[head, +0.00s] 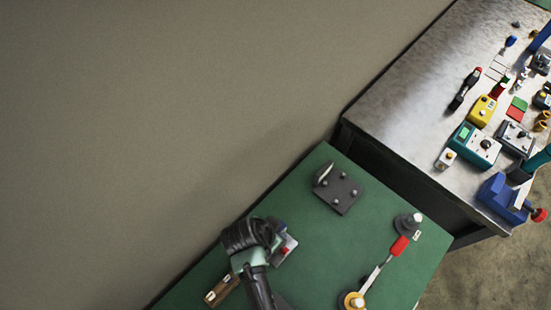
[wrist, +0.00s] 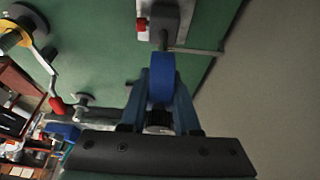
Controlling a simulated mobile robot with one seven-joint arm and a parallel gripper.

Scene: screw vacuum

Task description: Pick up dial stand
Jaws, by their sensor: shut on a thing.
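The dial stand (head: 288,246) is a grey block with a red knob, at the lower middle of the head view, partly covered by my arm. In the wrist view its grey base (wrist: 175,18) is at the top, with the red knob on its left side and a thin rod crossing to the right. A rounded blue part (wrist: 162,72), which seems to belong to the stand, sits between the fingers. My gripper (wrist: 160,98) is shut on this blue part. I cannot tell whether the base touches the table.
The green table (head: 325,245) also holds a dark plate with pegs (head: 338,190), a grey round piece (head: 408,223), a red-handled crank (head: 375,275) and a brown block (head: 222,290). A metal bench (head: 410,110) with several tools stands at the right.

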